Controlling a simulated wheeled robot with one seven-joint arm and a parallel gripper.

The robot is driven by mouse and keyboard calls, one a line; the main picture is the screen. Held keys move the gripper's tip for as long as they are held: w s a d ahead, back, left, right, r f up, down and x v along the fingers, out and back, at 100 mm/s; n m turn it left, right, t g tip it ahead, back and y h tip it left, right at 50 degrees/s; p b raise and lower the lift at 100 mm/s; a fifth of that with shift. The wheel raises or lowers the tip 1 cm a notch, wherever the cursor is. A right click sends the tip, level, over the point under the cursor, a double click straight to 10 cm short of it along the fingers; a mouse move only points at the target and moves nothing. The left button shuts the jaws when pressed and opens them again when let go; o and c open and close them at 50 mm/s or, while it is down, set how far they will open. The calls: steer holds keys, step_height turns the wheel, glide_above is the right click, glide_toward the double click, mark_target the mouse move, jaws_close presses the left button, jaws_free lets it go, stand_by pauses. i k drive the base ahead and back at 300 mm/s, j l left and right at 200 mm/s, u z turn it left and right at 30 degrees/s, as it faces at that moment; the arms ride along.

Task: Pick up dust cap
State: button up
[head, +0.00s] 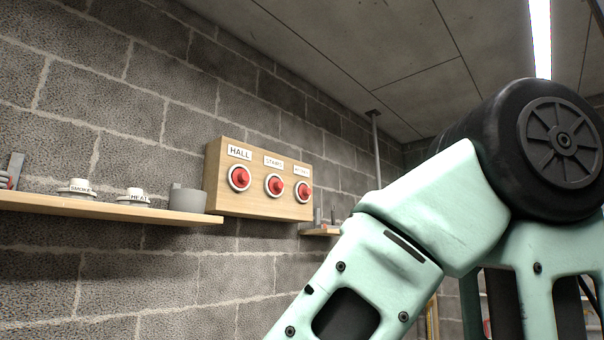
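Three red round pieces with a raised middle knob, which look like dust caps, sit in white rings on a wooden wall board (261,206). The left red cap (240,178) is under a HALL label, the middle red cap (274,185) under a label that looks like STAIRS, and the right red cap (304,192) under a label too small to read surely. All three appear seated in their rings. My arm crosses the right half of the head view in front of the wall. My gripper is out of view below the frame.
A wooden shelf (120,209) at left holds a white SMOKE unit (78,188), a white HEAT unit (135,197) and a grey cup (188,200). A smaller shelf (320,231) with small items is right of the board. The wall below is clear.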

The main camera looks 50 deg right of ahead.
mark_target(274, 185)
steer(key=z, duration=1.05)
